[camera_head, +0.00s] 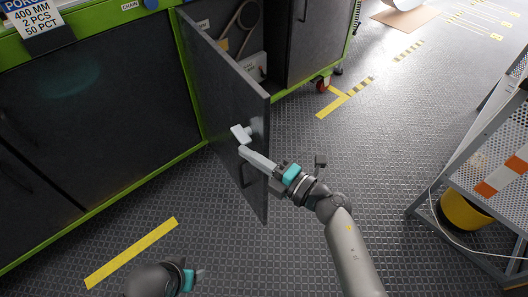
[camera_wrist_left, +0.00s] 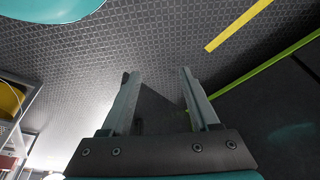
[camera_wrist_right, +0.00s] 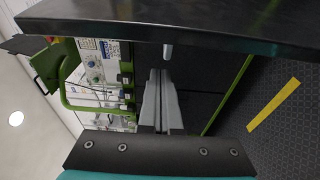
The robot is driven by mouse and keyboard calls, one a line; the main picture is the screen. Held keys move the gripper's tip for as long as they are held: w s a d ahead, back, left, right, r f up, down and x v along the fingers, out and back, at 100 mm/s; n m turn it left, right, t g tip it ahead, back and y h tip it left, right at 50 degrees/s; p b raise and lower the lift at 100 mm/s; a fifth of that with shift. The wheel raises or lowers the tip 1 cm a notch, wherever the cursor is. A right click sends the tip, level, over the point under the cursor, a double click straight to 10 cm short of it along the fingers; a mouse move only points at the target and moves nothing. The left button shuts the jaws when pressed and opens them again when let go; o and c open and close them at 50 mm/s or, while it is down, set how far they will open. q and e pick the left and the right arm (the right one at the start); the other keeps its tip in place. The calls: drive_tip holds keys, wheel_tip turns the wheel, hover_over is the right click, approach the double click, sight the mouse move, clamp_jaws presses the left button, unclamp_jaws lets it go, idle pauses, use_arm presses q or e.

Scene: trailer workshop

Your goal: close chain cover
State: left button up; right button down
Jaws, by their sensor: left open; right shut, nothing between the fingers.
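The dark chain cover (camera_head: 225,95) is a hinged door standing open from the green-framed machine, with its hinge side at the left. A pale piece (camera_head: 240,133) shows on its face; I cannot tell whether it is a latch or a reflection. My right gripper (camera_head: 243,151) is shut and empty, its fingertips close to the cover's face; contact is not clear. In the right wrist view the shut fingers (camera_wrist_right: 163,75) point toward a dark panel across the top. My left gripper (camera_head: 203,272) is low at the bottom edge, open and empty in its wrist view (camera_wrist_left: 157,72).
Inside the opening are a belt loop (camera_head: 236,28) and a labelled pale box (camera_head: 252,67). A grey perforated stand (camera_head: 490,165) with a yellow bucket (camera_head: 468,210) is at the right. The floor between it and the cover is clear. Yellow tape (camera_head: 132,252) marks the floor.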

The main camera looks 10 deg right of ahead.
sight(265, 150)
use_arm(q)
drive_tip(key=shift+w+r+b, duration=0.25)
drive_tip(key=shift+r+b, duration=0.2)
drive_tip(key=shift+r, duration=0.85)
use_arm(e)
drive_tip(key=shift+w+d, duration=0.35)
drive_tip(key=shift+d, duration=0.55)
drive_tip(key=shift+w+d, duration=0.3)
drive_tip(key=shift+d, duration=0.55)
use_arm(q)
drive_tip(key=shift+d, duration=0.1)
